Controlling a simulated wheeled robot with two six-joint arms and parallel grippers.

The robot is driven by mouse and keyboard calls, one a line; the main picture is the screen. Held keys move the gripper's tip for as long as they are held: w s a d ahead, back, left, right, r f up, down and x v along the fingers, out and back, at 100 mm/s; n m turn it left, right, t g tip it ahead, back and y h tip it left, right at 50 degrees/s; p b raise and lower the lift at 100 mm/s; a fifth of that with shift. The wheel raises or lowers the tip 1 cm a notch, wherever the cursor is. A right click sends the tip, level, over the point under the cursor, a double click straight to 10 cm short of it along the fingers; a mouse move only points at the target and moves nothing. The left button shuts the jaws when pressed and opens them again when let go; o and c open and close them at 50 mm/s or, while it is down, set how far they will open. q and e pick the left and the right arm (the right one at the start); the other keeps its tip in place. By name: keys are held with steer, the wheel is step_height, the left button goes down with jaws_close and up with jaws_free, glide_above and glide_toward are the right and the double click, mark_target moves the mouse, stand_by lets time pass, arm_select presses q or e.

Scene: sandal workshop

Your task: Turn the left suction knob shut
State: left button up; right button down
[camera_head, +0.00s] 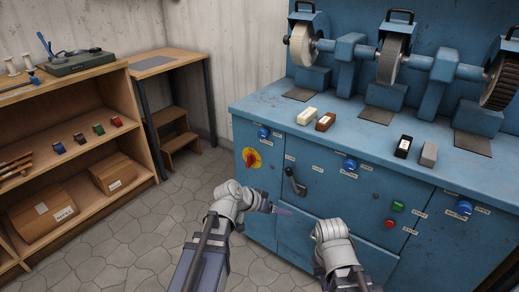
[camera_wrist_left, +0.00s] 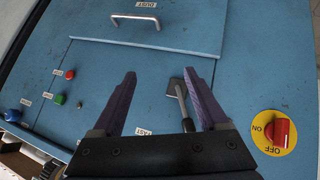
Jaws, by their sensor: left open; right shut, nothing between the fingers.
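Three blue knobs sit on the blue machine's front. The leftmost knob (camera_head: 263,132), which I take as the left suction knob, is above the red switch; its label and setting are too small to read. My left gripper (camera_head: 283,211) is low in front of the panel, below and apart from that knob. In the left wrist view its purple fingers (camera_wrist_left: 160,80) are open, with a metal lever (camera_wrist_left: 181,95) showing near one finger. The leftmost knob is not visible there. My right gripper (camera_head: 335,232) is low in front of the machine; its fingers are not clearly seen.
The red switch on a yellow plate (camera_head: 251,160) and the black lever (camera_head: 293,184) are near the left gripper. The middle knob (camera_head: 350,164), right knob (camera_head: 463,208), green button (camera_head: 397,205) and red button (camera_head: 390,223) are further right. Wheels stand above the worktop.

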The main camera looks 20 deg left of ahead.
arm_select(q)
steer(key=w+a+r+t+h, duration=0.1)
steer(key=w+a+r+t, duration=0.5)
steer(key=w+r, duration=0.3)
steer(key=n+t+y, duration=0.2)
steer(key=t, duration=0.3)
glide_toward(261, 135)
steer(key=shift+x, duration=4.45)
steer(key=shift+f, duration=0.1)
jaws_close()
